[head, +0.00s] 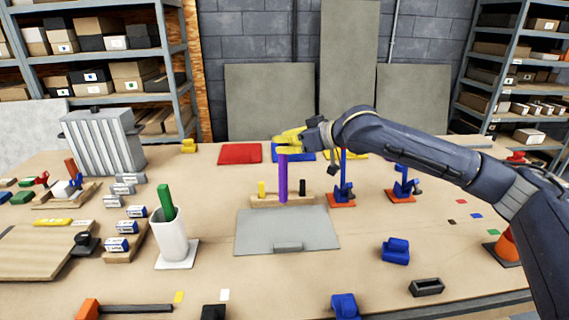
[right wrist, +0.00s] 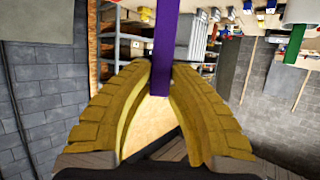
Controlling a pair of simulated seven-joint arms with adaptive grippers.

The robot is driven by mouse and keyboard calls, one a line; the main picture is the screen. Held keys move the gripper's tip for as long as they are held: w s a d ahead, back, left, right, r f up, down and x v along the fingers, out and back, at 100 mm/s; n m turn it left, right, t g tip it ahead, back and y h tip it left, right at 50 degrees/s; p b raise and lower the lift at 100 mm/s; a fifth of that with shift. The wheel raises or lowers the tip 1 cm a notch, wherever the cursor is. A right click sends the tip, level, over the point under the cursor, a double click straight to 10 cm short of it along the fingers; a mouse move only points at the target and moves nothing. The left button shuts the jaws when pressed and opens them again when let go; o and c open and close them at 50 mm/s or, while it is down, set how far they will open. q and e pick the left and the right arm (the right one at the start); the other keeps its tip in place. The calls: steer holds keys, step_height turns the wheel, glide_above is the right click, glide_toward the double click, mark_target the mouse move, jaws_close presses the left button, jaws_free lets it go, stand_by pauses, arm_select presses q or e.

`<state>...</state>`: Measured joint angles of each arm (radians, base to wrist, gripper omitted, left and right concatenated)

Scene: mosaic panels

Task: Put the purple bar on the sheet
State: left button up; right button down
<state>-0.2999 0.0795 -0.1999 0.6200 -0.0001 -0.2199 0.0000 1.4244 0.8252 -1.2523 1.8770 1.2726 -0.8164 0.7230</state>
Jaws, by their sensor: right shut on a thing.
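The purple bar (head: 283,178) stands upright in the head view, its top end in the yellow fingers of my right gripper (head: 286,149). My right gripper is shut on it. In the right wrist view the purple bar (right wrist: 163,50) runs between the two curved yellow fingers. The bar's lower end overlaps a low wooden rack (head: 258,200); I cannot tell whether it sits in the rack or hangs just in front. The grey sheet (head: 262,233) lies flat on the table in front of the rack, with a small grey block (head: 288,247) at its front edge. My left gripper is not in view.
The rack also holds a yellow peg (head: 262,188) and a black peg (head: 302,187). A white cup (head: 170,238) with a green bar (head: 165,202) stands left of the sheet. Blue clamps on orange bases (head: 341,200) stand to the right. A blue piece (head: 396,250) lies front right.

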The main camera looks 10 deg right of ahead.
mark_target(286, 162)
steer(key=shift+f, duration=3.15)
steer(key=c, duration=1.4)
jaws_free()
steer(key=shift+f, duration=0.15)
steer(key=shift+r, duration=0.2)
steer(key=v, duration=1.2)
steer(key=shift+f, duration=0.1)
